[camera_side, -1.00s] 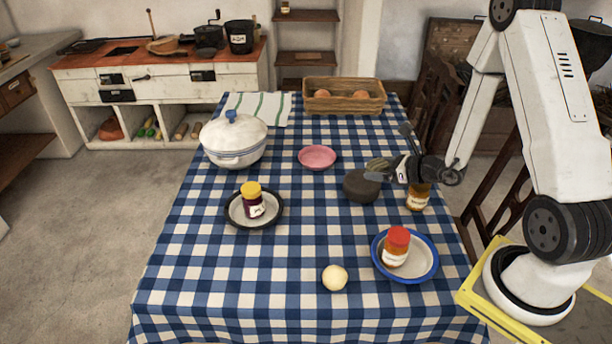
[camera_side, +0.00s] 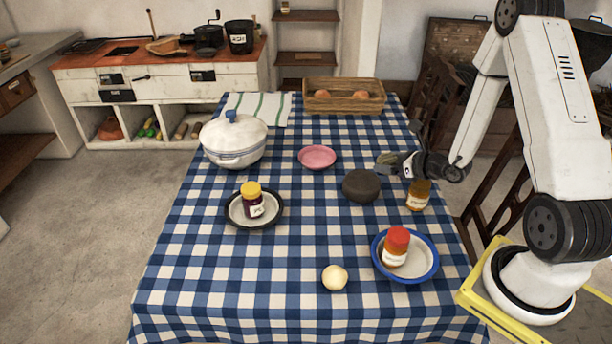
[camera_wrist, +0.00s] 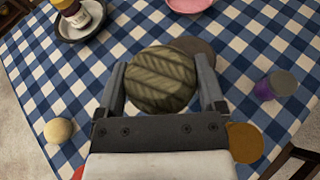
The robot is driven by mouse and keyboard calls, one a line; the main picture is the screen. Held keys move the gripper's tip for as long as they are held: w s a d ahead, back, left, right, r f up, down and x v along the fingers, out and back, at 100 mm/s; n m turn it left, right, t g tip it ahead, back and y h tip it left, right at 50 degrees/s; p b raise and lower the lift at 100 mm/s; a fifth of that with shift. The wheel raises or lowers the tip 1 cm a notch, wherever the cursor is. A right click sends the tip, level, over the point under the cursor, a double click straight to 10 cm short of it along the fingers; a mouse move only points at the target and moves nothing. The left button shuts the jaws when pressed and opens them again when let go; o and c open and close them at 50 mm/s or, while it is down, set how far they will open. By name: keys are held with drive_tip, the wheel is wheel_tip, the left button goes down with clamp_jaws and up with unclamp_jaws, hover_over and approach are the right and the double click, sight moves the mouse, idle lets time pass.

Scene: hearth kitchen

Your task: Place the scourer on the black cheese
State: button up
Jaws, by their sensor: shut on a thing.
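The scourer (camera_wrist: 160,84) is a round, olive-green ribbed pad. My gripper (camera_wrist: 163,78) is shut on it, with a finger on either side. In the side view my gripper (camera_side: 394,165) holds the scourer (camera_side: 384,161) above the tablecloth, a little behind and to the right of the black cheese. The black cheese (camera_side: 361,186) is a dark, low round block lying on the table with nothing on it. In the wrist view the cheese (camera_wrist: 200,48) shows beyond the scourer, which hides part of it.
An amber jar (camera_side: 418,197) stands right of the cheese. A purple jar (camera_wrist: 278,85) shows in the wrist view. A pink bowl (camera_side: 317,157), a dark-rimmed plate (camera_side: 234,214) with a jar, and a blue-rimmed plate (camera_side: 431,262) with a red-lidded jar stand around.

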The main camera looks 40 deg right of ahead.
drive_tip(key=w+d+f, duration=0.2)
drive_tip(key=w, duration=0.3)
hover_over(363, 180)
drive_tip(key=s, duration=0.1)
drive_tip(key=f, duration=0.4)
drive_tip(key=shift+s+a+f, duration=0.1)
drive_tip(key=shift+a+f, duration=0.2)
drive_tip(key=shift+f, duration=0.1)
drive_tip(key=shift+w+d+f, duration=0.15)
drive_tip(key=shift+w+f, duration=0.25)
drive_tip(key=shift+f, duration=0.05)
drive_tip(key=shift+w+d+f, duration=0.1)
drive_tip(key=shift+w+f, duration=0.15)
drive_tip(key=shift+f, duration=1.6)
drive_tip(key=shift+f, duration=0.15)
drive_tip(key=o, duration=0.9)
